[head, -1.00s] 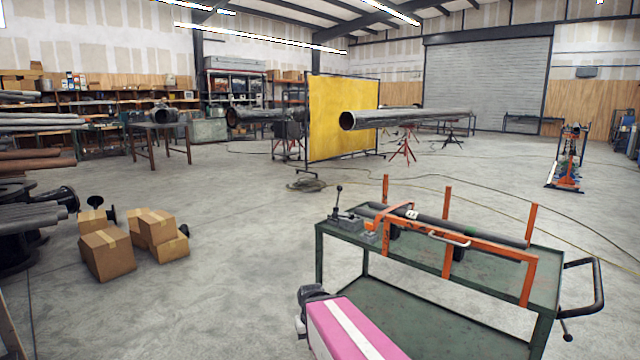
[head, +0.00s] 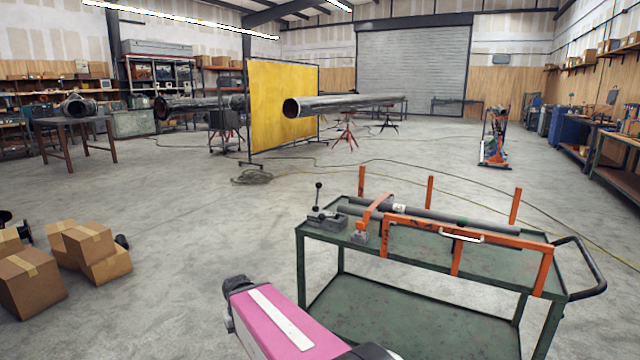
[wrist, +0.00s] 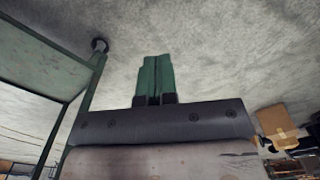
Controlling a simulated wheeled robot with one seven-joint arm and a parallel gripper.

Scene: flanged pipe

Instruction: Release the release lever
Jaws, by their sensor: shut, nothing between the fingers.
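A black lever with a ball knob (head: 318,194) stands nearly upright on a grey block at the left end of the green cart (head: 330,243). I take it for the release lever, though no label can be read. An orange arched bar (head: 376,210) beside it crosses the dark pipe (head: 440,215) in the orange rack. In the wrist view my gripper (wrist: 153,62) has its green fingers together and holds nothing. It is apart from the lever, which does not show there; the cart (wrist: 45,55) lies at the left. In the head view the fingers are not visible, only my pink arm link.
The orange rack (head: 455,258) with upright posts and a white-gripped handle (head: 461,237) fills the cart's top. A black push handle (head: 590,265) sticks out right. Cardboard boxes (head: 90,250) lie at left. Floor between boxes and cart is clear.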

